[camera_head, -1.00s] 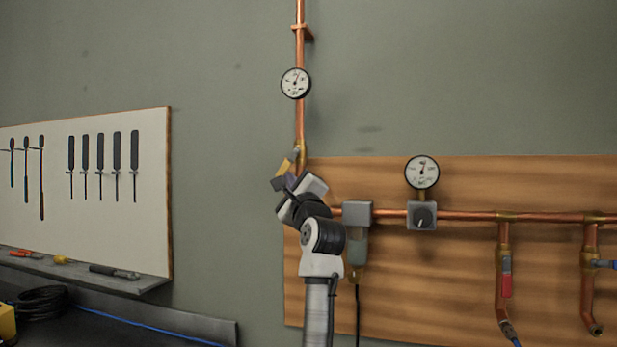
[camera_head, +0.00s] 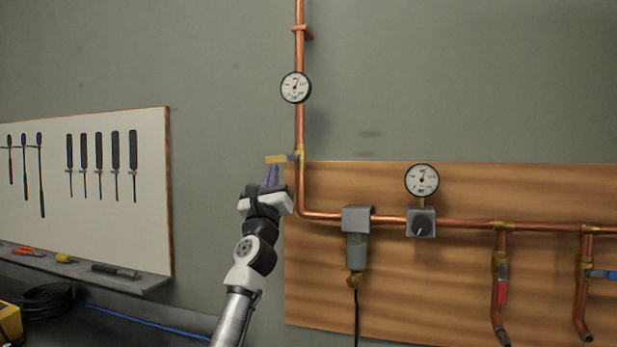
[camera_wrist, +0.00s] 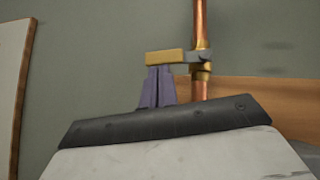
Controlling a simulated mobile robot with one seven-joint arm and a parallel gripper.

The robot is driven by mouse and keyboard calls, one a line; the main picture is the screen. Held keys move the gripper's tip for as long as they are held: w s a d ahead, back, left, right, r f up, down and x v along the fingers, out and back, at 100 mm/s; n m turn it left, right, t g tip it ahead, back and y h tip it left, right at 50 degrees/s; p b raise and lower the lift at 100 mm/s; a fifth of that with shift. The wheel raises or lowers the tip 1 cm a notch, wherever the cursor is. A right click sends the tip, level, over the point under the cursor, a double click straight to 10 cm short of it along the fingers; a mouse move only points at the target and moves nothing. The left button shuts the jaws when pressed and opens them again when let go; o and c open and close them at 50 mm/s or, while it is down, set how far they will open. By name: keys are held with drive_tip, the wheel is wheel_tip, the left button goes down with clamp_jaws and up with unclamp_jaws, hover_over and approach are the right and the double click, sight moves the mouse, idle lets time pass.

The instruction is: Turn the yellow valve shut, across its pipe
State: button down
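The yellow valve handle (camera_head: 275,159) points left from the vertical copper pipe (camera_head: 299,130), lying level and across it. In the wrist view the handle (camera_wrist: 166,57) joins a grey hub on the brass valve body (camera_wrist: 201,58). My gripper (camera_head: 271,171) is just below the handle, left of the pipe. In the wrist view its two purple-grey fingers (camera_wrist: 158,74) point up, close together, with nothing seen between them. Their tips end at the handle's lower edge; I cannot tell whether they touch it.
A round gauge (camera_head: 295,87) sits on the pipe above the valve. A wooden board (camera_head: 460,290) at right carries a horizontal pipe, a grey-green filter (camera_head: 357,250), another gauge (camera_head: 422,181) and red- and blue-handled valves. A tool panel (camera_head: 90,220) hangs at left, with bare wall between.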

drive_tip(key=shift+a+r, duration=0.35)
idle(0.4)
drive_tip(key=s+a+f+b, duration=0.2)
drive_tip(key=s+f+b, duration=0.3)
drive_tip(key=f, duration=0.6)
drive_tip(key=shift+s+f+b, duration=0.15)
drive_tip(key=shift+s+b, duration=0.2)
drive_tip(key=shift+s, duration=0.45)
